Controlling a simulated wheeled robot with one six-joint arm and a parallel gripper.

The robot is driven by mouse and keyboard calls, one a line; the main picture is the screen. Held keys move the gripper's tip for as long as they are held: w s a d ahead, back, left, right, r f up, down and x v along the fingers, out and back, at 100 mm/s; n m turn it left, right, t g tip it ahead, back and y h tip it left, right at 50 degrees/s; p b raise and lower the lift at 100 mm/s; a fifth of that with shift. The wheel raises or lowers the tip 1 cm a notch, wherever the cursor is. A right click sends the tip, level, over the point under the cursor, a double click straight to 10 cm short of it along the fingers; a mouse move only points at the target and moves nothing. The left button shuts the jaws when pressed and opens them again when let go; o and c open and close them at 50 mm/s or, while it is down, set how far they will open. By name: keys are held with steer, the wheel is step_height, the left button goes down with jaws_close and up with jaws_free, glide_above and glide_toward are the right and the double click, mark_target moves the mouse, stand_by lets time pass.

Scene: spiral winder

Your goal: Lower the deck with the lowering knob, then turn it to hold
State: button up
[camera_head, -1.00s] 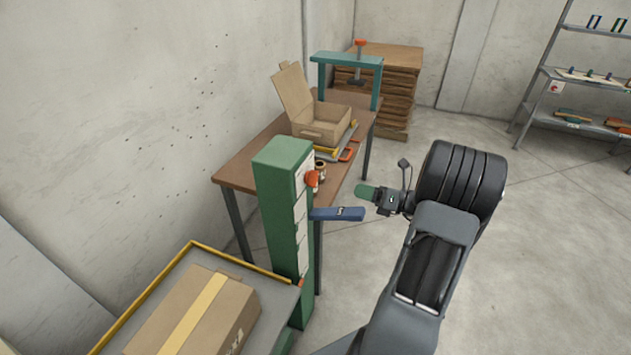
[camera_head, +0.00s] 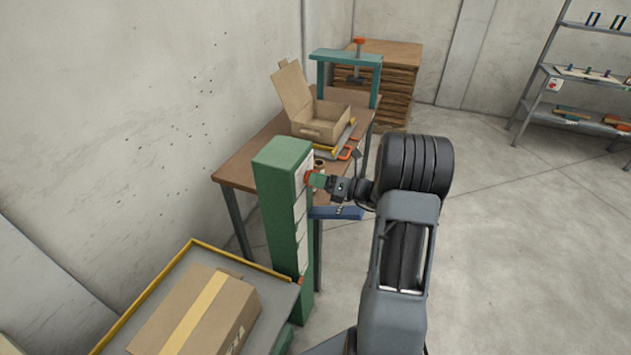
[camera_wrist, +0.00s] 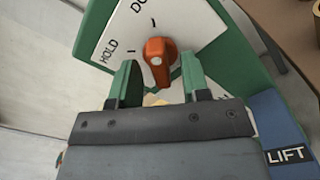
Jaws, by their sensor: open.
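The orange lowering knob (camera_wrist: 160,62) is on a white dial plate (camera_wrist: 112,25) marked HOLD at the left and a partly cut-off "DO" at the top. Which mark it points to is not clear. My gripper (camera_wrist: 158,78) is open, its green fingers on either side of the knob in the wrist view; I cannot tell whether they touch it. In the head view, my gripper (camera_head: 319,180) is at the knob, near the top of the green post (camera_head: 284,205). The grey deck (camera_head: 268,318) with a yellow rim is at lower left, carrying a taped cardboard box (camera_head: 190,315).
A blue lever (camera_head: 340,213) sticks out of the post just below my gripper; its LIFT label shows in the wrist view (camera_wrist: 287,155). A wooden bench (camera_head: 240,165) with an open carton (camera_head: 320,122) stands behind. The floor at right is clear.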

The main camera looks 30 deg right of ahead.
jaws_close()
steer(key=n+b, duration=1.5)
steer(key=b, duration=0.1)
steer(key=shift+n, duration=0.4)
stand_by(0.4)
steer(key=shift+b, duration=0.3)
steer(key=shift+c, duration=1)
jaws_free()
steer(key=shift+s+r, duration=0.1)
steer(key=shift+o, duration=1)
